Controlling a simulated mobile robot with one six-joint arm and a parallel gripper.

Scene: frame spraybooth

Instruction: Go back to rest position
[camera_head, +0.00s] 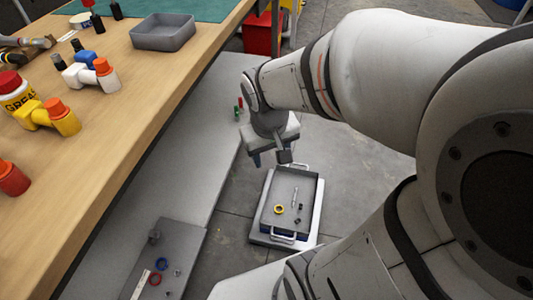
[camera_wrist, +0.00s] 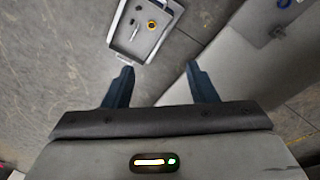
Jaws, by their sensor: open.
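My gripper (camera_head: 270,157) hangs in the middle of the head view, above the floor and just beyond the far end of a grey tray (camera_head: 265,210). In the wrist view my gripper (camera_wrist: 162,80) shows two dark blue fingers spread apart, with nothing between them. The tray (camera_wrist: 119,45) lies past the fingertips there, apart from them. It holds a yellow ring (camera_head: 279,209), a thin silver rod (camera_head: 295,197) and small dark pieces (camera_head: 299,220).
A wooden bench (camera_head: 120,160) at the left carries a grey bin (camera_head: 163,32), bottles and a grease container (camera_head: 20,97). A lower grey surface (camera_head: 190,150) runs beside it. A grey board (camera_head: 185,245) holds a blue ring (camera_head: 162,263). A red bin (camera_head: 263,33) stands behind.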

